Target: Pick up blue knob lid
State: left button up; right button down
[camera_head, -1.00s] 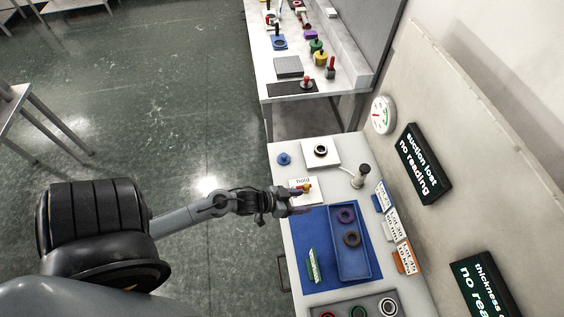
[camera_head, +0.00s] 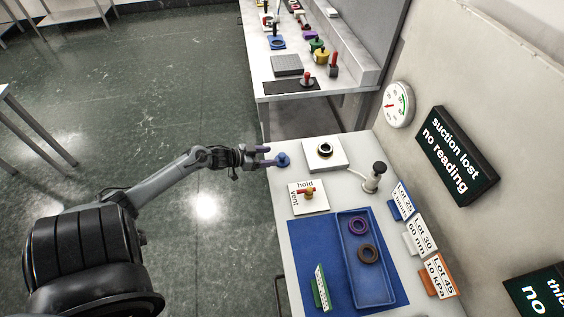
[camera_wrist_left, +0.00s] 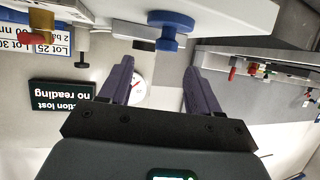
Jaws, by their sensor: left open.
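I cannot tell whether a fingertip touches the lid. My right gripper is not in view.
The white block with the ring (camera_head: 324,153) and a hold/vent valve plate (camera_head: 308,197) stand nearby. A black-topped post (camera_head: 374,177) is farther right. A blue tray (camera_head: 368,283) holds a purple and a brown ring. Another bench (camera_head: 300,88) stands behind.

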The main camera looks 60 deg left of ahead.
aim_at(284, 154)
pick_arm(q)
jog(key=shift+x, duration=1.1)
jog(key=shift+w+a+f+b, duration=0.1)
jog(key=shift+w+f+b, duration=0.4)
jog(key=shift+w, duration=0.35)
jog(key=shift+w+a+f+b, duration=0.1)
jog(key=shift+w+f+b, duration=0.35)
jog(key=shift+w, duration=0.4)
jog(key=shift+w+d+f, duration=0.15)
jog(key=shift+w+f, duration=0.2)
jog(key=shift+w, duration=0.3)
jog(key=c, duration=1.1)
jog(key=shift+r, duration=0.1)
grip_shut()
jog(key=shift+r, duration=0.15)
